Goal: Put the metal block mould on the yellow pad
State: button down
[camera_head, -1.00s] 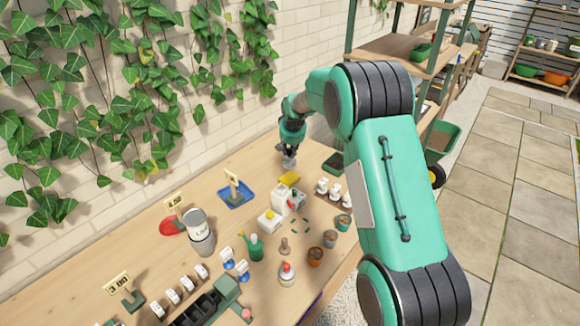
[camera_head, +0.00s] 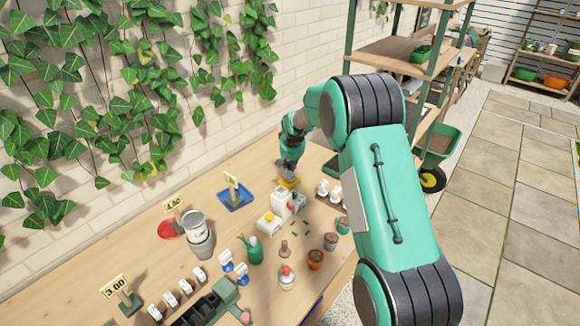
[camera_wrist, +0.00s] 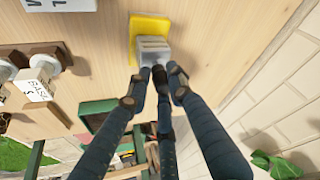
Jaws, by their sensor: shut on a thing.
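The metal block mould (camera_wrist: 153,47) is a small grey block with ridges, held at the fingertips of my gripper (camera_wrist: 157,75) in the wrist view. My gripper is shut on it. The yellow pad (camera_wrist: 150,22) lies flat on the wooden bench, and the mould overlaps its lower part in that view. I cannot tell whether the mould touches the pad or hangs just above it. In the head view the yellow pad (camera_head: 289,183) shows just below my gripper (camera_head: 287,174), and the mould there is too small to make out clearly.
A white box-like container (camera_head: 282,203) stands close to the pad, with several white-topped stamps (camera_head: 329,190) to its right. A blue tray (camera_head: 236,197) is to the left. The brick wall runs behind the bench. Several small pots stand nearer the front.

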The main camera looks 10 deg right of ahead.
dwell(0.4)
jog(key=c, duration=1.5)
grip_release()
jog(key=shift+f, duration=0.1)
jog(key=shift+c, duration=0.2)
jog(key=p+v, duration=0.3)
jog(key=v, duration=0.9)
